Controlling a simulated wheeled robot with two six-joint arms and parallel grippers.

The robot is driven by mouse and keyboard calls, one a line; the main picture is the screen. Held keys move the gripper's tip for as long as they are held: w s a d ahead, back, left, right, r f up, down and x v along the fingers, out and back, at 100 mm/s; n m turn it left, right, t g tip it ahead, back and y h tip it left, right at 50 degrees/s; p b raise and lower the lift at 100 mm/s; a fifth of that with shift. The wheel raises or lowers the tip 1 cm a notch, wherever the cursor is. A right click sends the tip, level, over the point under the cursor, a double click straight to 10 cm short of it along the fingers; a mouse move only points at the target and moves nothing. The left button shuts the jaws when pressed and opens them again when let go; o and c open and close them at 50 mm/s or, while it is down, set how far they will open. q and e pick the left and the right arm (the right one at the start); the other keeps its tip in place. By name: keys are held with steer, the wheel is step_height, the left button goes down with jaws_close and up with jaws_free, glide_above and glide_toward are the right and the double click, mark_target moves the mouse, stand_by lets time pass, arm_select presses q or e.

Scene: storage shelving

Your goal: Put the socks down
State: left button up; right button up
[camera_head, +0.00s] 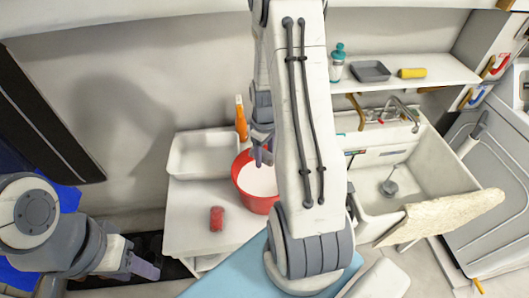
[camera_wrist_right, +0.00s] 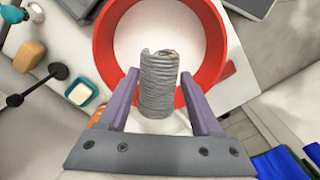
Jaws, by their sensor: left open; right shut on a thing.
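A grey, ribbed, rolled pair of socks (camera_wrist_right: 159,84) is between the fingers of my right gripper (camera_wrist_right: 158,76), which is shut on it. Below it in the right wrist view is a round red tub (camera_wrist_right: 221,45) with a pale inside. In the head view, the red tub (camera_head: 250,198) stands on the white counter, and my right gripper (camera_head: 262,156) is over it. My arm hides part of the tub, and I cannot make out the socks there. My left gripper (camera_head: 143,266) is open at the lower left, away from the tub.
On the white counter (camera_head: 187,226) are a white tray (camera_head: 203,155), an orange spray bottle (camera_head: 241,120) and a red can (camera_head: 217,218). A sink (camera_head: 380,208) is to the right. A shelf above holds a teal-capped bottle (camera_head: 337,64), a dark tray (camera_head: 370,71) and a yellow item (camera_head: 412,73).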

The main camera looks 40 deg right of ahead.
arm_select(q)
step_height(320, 180, down, 6)
steer(key=b, duration=0.4)
steer(key=shift+r+b, duration=0.15)
steer(key=shift+b, duration=0.25)
arm_select(e)
step_height(320, 180, down, 6)
steer(key=shift+f, duration=0.25)
steer(key=shift+s, duration=0.1)
steer(key=o, duration=1.4)
steer(key=shift+o, duration=0.2)
step_height(320, 180, up, 7)
steer(key=p, duration=0.6)
steer(key=shift+r, duration=0.15)
arm_select(q)
step_height(320, 180, up, 6)
steer(key=shift+r, duration=0.1)
